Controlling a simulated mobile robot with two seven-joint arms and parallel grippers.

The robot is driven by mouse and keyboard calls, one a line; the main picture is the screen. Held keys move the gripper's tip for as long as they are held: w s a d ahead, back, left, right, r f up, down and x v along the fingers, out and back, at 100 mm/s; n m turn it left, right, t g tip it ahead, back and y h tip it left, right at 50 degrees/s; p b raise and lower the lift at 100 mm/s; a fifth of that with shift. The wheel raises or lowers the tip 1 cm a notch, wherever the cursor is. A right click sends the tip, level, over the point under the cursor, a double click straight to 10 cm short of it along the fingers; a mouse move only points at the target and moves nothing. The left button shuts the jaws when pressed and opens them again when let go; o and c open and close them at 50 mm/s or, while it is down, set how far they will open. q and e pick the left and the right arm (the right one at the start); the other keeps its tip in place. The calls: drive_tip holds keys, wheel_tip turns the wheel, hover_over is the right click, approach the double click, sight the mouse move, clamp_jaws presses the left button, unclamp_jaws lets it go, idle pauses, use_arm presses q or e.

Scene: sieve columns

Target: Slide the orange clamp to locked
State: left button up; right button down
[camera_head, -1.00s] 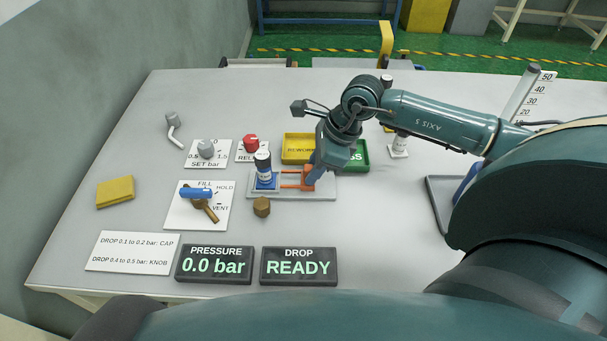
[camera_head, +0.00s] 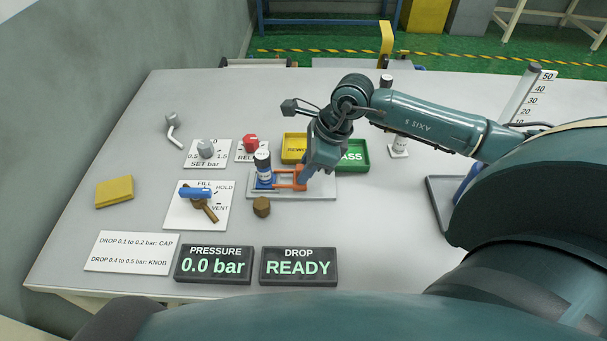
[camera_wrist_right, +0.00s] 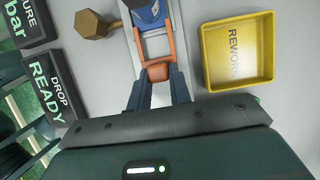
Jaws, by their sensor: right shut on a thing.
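The orange clamp (camera_head: 287,184) lies on a grey base plate (camera_head: 318,191) in the head view, its frame reaching left to the blue holder (camera_head: 265,181). A dark-capped sieve column (camera_head: 262,165) stands upright in that holder. In the right wrist view the clamp's handle (camera_wrist_right: 157,71) sits between the fingers of my right gripper (camera_wrist_right: 160,85). That gripper (camera_head: 303,180) is shut on the handle at the clamp's right end. In the head view the fingers partly hide the handle. My left gripper is in neither view.
Behind the plate stand a yellow REWORK tray (camera_head: 294,136) and a green PASS tray (camera_head: 358,163). A brown hex knob (camera_head: 262,207) lies in front. A blue-handled valve (camera_head: 196,192) is on the left. Displays read 0.0 bar (camera_head: 214,265) and READY (camera_head: 298,267).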

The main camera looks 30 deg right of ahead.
sight(294, 178)
drive_tip(key=shift+w+a, duration=0.3)
drive_tip(key=shift+a, duration=0.25)
drive_tip(key=shift+w+a, duration=0.3)
drive_tip(key=shift+a, duration=0.2)
drive_tip(key=c, duration=1.4)
unclamp_jaws()
drive_tip(key=shift+o, duration=0.2)
drive_tip(key=shift+r+p, duration=1.5)
drive_tip(key=shift+r, duration=1.55)
drive_tip(key=shift+f, duration=0.1)
